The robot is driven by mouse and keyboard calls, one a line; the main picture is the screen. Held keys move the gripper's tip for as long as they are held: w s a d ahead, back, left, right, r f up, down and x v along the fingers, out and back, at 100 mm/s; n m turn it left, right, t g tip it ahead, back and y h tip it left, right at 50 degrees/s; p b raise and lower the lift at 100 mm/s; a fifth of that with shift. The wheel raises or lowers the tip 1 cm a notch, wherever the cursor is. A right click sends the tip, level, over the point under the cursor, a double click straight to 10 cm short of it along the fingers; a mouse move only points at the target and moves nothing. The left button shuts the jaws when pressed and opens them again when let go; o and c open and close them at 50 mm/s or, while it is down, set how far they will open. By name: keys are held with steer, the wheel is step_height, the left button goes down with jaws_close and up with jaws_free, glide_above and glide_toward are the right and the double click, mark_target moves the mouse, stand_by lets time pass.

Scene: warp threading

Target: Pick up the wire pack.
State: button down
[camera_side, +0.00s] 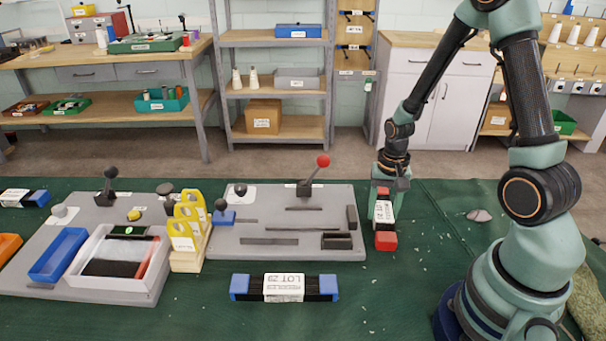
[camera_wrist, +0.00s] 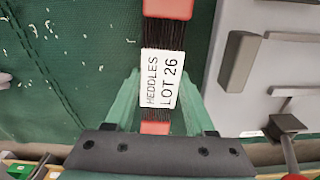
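A wire pack with red end caps, dark wires and a white label reading HEDDLES LOT 26 (camera_side: 384,211) lies on the green cloth just right of the grey board. It also fills the upper middle of the wrist view (camera_wrist: 162,78). My gripper (camera_side: 385,205) points down over this pack. In the wrist view, its two green fingers (camera_wrist: 160,95) stand on either side of the label, close to its edges. I cannot tell whether they touch it. A second pack with blue end caps and a LOT 29 label (camera_side: 284,288) lies in front of the board.
The grey board (camera_side: 215,248) with a red-knobbed lever (camera_side: 312,175) and dark blocks is left of my gripper. Yellow holders (camera_side: 188,235) and a white tray (camera_side: 150,284) stand further left. Another blue-ended pack (camera_side: 24,197) lies at far left. Cloth right of the red pack is mostly clear.

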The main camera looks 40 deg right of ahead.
steer(key=shift+r, duration=0.2)
step_height(320, 180, up, 18)
steer(key=n, duration=1.9)
glide_above(301, 219)
steer(key=shift+f, duration=7.05)
steer(key=shift+a+f, duration=0.1)
steer(key=shift+f, duration=0.85)
steer(key=shift+c, duration=0.9)
jaws_free()
steer(key=c, duration=0.4)
steer(key=shift+o, duration=1.3)
